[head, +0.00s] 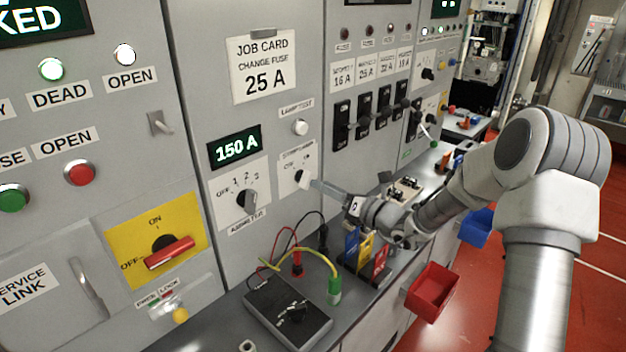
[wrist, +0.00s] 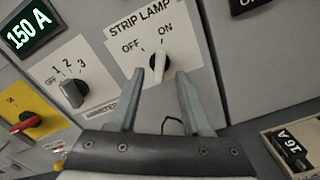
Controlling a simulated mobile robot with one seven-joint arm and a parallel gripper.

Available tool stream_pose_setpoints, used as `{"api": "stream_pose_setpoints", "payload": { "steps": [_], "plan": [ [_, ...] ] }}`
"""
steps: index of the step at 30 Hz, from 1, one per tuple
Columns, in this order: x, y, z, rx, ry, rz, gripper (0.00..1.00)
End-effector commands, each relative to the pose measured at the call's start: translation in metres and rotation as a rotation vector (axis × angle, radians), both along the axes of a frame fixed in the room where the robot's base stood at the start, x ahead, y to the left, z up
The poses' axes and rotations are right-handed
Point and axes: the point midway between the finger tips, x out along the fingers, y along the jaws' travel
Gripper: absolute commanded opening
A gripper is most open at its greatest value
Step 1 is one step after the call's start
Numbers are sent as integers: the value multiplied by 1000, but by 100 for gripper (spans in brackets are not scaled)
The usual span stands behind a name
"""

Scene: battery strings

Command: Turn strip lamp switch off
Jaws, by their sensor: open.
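The strip lamp switch is a white rotary knob on a white plate labelled STRIP LAMP, with OFF at left and ON at right. In the wrist view the knob (wrist: 159,66) looks turned toward ON. My gripper (wrist: 160,73) is open, with one fingertip on each side of the knob in the picture; I cannot tell whether either touches it. In the head view the knob (head: 301,178) is on the grey panel, and my gripper (head: 318,186) reaches it from the right. The fingers partly cover the plate there.
The ammeter selector (head: 247,200) is left of the switch, and the white lamp test button (head: 300,127) is above it. Black breakers (head: 342,126) are to the right. Below, a bench holds a black meter (head: 288,314) with cables and colored holders. A red bin (head: 432,291) hangs in front.

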Motion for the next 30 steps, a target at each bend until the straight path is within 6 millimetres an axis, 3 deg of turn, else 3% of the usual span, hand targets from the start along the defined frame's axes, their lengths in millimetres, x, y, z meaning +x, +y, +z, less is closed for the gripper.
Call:
{"api": "stream_pose_setpoints", "payload": {
  "steps": [7, 19, 20, 27, 30],
  "plan": [
    [25, 27, 0, 1, 0, 2, 49],
    [32, 32, 0, -1, 1, 0, 49],
    [32, 32, 0, -1, 1, 0, 47],
    [32, 32, 0, 0, 0, 0, 4],
    [32, 32, 0, 0, 0, 0, 0]
  ]
}}
